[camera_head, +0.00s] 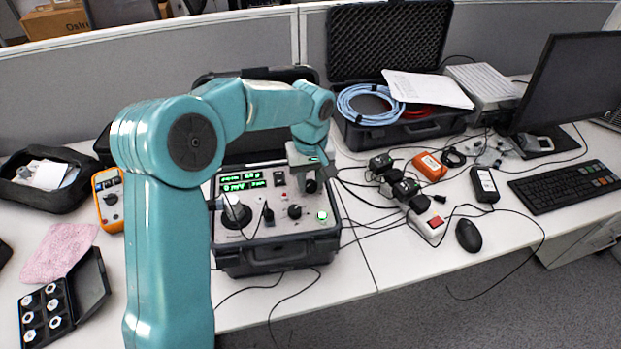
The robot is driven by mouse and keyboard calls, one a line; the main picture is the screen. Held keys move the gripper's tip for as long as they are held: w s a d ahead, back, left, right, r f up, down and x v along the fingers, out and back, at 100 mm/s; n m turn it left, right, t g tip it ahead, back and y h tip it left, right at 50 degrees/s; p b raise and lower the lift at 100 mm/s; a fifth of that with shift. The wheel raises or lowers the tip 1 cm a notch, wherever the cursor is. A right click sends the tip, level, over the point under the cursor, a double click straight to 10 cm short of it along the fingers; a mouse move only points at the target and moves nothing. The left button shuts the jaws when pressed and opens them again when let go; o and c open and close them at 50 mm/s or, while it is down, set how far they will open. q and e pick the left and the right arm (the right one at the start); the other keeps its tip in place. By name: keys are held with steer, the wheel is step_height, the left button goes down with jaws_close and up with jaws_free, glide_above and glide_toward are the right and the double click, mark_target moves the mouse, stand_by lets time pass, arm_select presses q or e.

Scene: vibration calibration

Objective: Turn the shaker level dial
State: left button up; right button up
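The portable shaker (275,258) is a dark case with a light panel, standing open on the white desk in the middle. Its panel has green displays (242,182), a black dial (294,211), a lit green button (322,216) and a large round black part (236,216) at the left. My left arm arches over the case from the left. My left gripper (310,183) points down over the panel's right part, just above and right of the black dial. A dark knob-like part shows at its fingertips, and I cannot tell whether the fingers touch it. My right gripper is not in view.
Cables run right from the case to power adapters (398,188) and a white power strip (428,224). A foam-lined case (400,132) with blue cable stands behind. A multimeter (108,200) and a box of sensors (45,312) are at left. A mouse (468,236) and keyboard (566,187) are at right.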

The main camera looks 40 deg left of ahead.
mark_target(310, 183)
arm_select(q)
steer(key=shift+m, duration=0.3)
steer(key=m, duration=0.2)
steer(key=shift+m+p, duration=0.3)
steer(key=m, duration=0.3)
steer(key=shift+a+r+m+p, duration=0.1)
steer(key=shift+m+p, duration=0.2)
steer(key=shift+m, duration=0.1)
steer(key=m+p, duration=0.1)
steer(key=m, duration=0.4)
steer(key=shift+m, duration=0.3)
steer(key=shift+w, duration=0.1)
steer(key=o, duration=1.1)
steer(key=shift+c, duration=0.2)
step_height(310, 183, up, 16)
steer(key=shift+p, duration=0.4)
